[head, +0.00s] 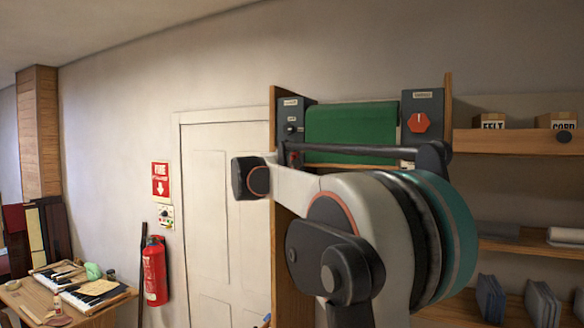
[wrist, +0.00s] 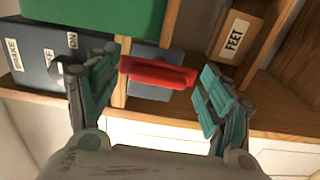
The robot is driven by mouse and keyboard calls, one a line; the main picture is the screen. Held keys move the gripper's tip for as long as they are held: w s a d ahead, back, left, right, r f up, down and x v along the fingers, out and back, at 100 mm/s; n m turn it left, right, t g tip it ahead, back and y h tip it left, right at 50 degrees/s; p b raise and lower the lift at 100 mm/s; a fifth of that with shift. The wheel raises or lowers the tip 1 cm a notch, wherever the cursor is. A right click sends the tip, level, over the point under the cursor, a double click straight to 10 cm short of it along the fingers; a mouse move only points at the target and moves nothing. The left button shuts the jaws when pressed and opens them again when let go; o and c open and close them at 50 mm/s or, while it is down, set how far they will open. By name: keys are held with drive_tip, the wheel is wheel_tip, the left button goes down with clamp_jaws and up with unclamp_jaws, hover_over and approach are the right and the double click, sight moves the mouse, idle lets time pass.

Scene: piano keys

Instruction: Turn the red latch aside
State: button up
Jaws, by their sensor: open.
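A dark panel (wrist: 40,62) labelled BRAKE and ON stands at left. In the head view, my arm hides the gripper and the latch cannot be made out for certain.
The head view shows a green roll (head: 350,130) between dark panels, one with a red hexagonal knob (head: 419,122). A FELT box (wrist: 235,38) and wooden shelf (wrist: 275,118) lie to the right in the wrist view. A white door (head: 215,200) and extinguisher (head: 155,270) stand left.

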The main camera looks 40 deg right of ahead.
drive_tip(key=v, duration=1.1)
drive_tip(key=shift+s+a, duration=0.15)
drive_tip(key=shift+a, duration=0.2)
drive_tip(key=shift+f, duration=0.1)
drive_tip(key=s+a+f+m+y+b, duration=0.1)
drive_tip(key=s+a+f+y+b, duration=0.4)
drive_tip(key=f, duration=1.9)
drive_tip(key=s+a+f+m+y+b, duration=0.2)
drive_tip(key=s+a+f+y+b, duration=0.4)
drive_tip(key=s+a+f+b, duration=0.9)
drive_tip(key=s+a+f+m+y+b, duration=0.1)
drive_tip(key=s+a+f+y+b, duration=0.4)
drive_tip(key=f, duration=2.8)
drive_tip(key=s+a+b, duration=0.4)
drive_tip(key=a+b, duration=0.3)
drive_tip(key=b, duration=0.1)
drive_tip(key=shift+s+a+y+b, duration=0.25)
drive_tip(key=shift+s+y+b, duration=0.05)
drive_tip(key=shift+s, duration=0.1)
drive_tip(key=shift+c, duration=0.5)
